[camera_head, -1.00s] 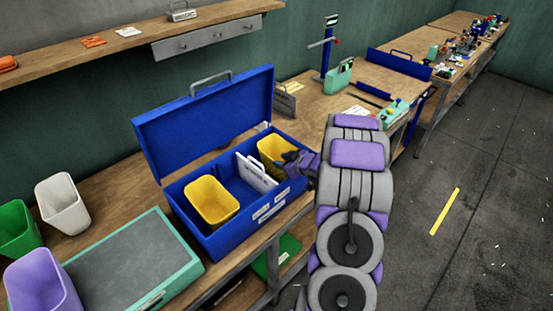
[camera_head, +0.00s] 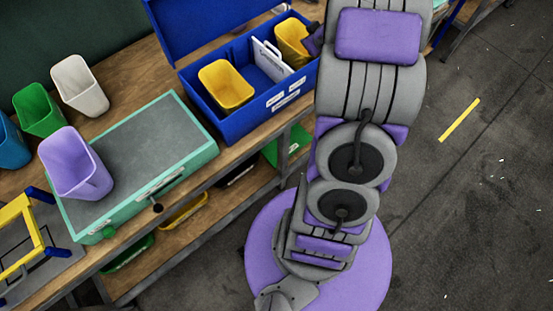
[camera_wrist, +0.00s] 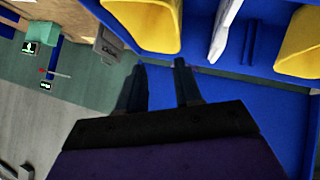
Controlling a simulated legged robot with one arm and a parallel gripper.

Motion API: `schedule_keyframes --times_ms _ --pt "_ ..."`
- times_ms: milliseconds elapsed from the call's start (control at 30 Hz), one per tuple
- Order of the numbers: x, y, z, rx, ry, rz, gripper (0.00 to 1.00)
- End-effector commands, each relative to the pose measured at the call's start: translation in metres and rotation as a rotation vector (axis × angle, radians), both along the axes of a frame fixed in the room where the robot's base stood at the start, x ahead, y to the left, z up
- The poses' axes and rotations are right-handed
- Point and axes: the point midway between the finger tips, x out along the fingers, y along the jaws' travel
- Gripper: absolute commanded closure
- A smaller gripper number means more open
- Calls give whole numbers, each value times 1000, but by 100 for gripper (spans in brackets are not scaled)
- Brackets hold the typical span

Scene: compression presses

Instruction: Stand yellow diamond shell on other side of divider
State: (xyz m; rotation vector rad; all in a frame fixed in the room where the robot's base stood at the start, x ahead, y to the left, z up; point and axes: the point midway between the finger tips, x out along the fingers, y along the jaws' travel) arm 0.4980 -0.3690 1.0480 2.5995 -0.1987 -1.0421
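Two yellow cup-like shells stand in the blue toolbox (camera_head: 236,122), one on each side of a white divider (camera_head: 271,61). The left shell (camera_head: 226,86) is in full view. The right shell (camera_head: 291,41) is partly covered by my gripper and arm. I cannot tell which one is the diamond shell. The wrist view shows one shell (camera_wrist: 150,24) just beyond my fingertips, the divider (camera_wrist: 224,28) to its right and the other shell (camera_wrist: 301,44) at the right edge. My gripper (camera_wrist: 157,67) is open, with nothing seen between its fingers.
The toolbox lid (camera_head: 205,22) stands open at the back. A teal-edged grey case (camera_head: 135,150) lies left of the toolbox, with purple (camera_head: 75,163), green (camera_head: 38,110) and white (camera_head: 79,86) cups near it. Open floor (camera_head: 480,200) lies to the right.

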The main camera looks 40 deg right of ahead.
Motion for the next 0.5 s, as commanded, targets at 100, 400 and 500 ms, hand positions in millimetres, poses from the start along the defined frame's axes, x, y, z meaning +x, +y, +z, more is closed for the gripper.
schedule_keyframes --times_ms 100,400,500 --pt "-9 26 31 -41 92 -86 66" --pt "-80 121 76 10 338 -267 66" --pt "-116 166 83 63 434 -296 66"
